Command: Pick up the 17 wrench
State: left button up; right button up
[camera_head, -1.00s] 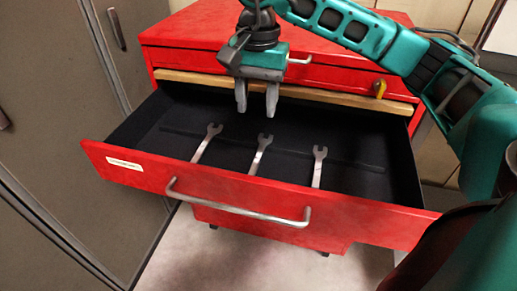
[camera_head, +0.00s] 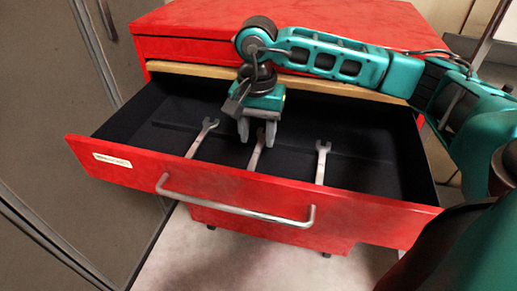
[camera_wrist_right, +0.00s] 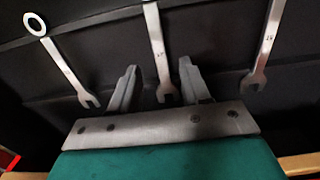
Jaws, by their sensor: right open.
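Three silver wrenches lie in the open drawer, their open jaws toward the cabinet: a left one (camera_head: 200,140), a middle one (camera_head: 256,158) and a right one (camera_head: 321,165). Small size marks show on the shafts in the wrist view, too blurred to tell surely which is the 17. My right gripper (camera_head: 257,140) is open, pointing down over the middle wrench and partly hiding it. In the wrist view, the middle wrench (camera_wrist_right: 154,35) runs between the two spread fingers (camera_wrist_right: 158,68), with no visible grip on it. My left gripper is not in view.
The red drawer (camera_head: 230,190) has a front handle (camera_head: 235,207) and a dark lining with bare room around the wrenches. The red cabinet (camera_head: 330,20) with a wooden edge (camera_head: 325,87) stands behind it. A grey locker (camera_head: 60,90) is at left.

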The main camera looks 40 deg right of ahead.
aim_at(257, 151)
jog(key=shift+f, duration=1.6)
jog(key=shift+c, duration=0.3)
grip_shut()
